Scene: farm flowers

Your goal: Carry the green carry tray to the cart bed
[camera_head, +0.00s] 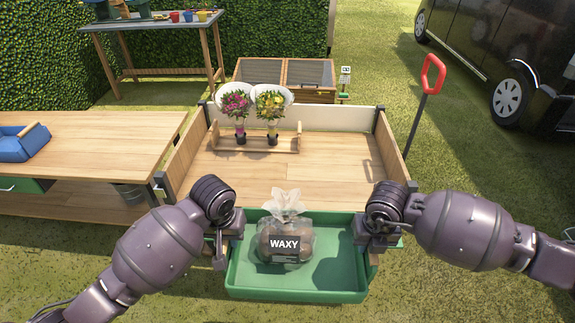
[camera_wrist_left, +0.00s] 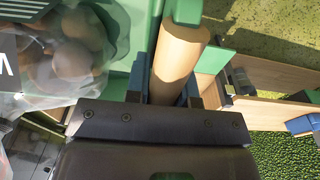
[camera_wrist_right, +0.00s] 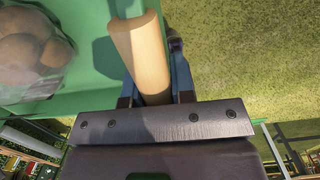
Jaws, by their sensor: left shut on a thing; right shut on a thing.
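The green carry tray (camera_head: 297,289) is in front of the wooden cart bed (camera_head: 330,160) in the head view, its far edge close to the bed's near end. A clear bag labelled WAXY (camera_head: 285,240), with brown round things inside, sits in the tray. My left gripper (camera_head: 225,240) is shut on the tray's left wooden handle (camera_wrist_left: 178,60). My right gripper (camera_head: 378,232) is shut on its right wooden handle (camera_wrist_right: 142,55). The tray looks about level. Its contact with the cart's near edge cannot be told.
Two wrapped flower bouquets (camera_head: 254,104) stand in a wooden rack (camera_head: 285,143) at the bed's far end. Low side walls flank the bed; its middle and near part are clear. A wooden bench (camera_head: 90,135) with a blue tray (camera_head: 22,146) stands left. A red cart handle (camera_head: 432,75) rises right.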

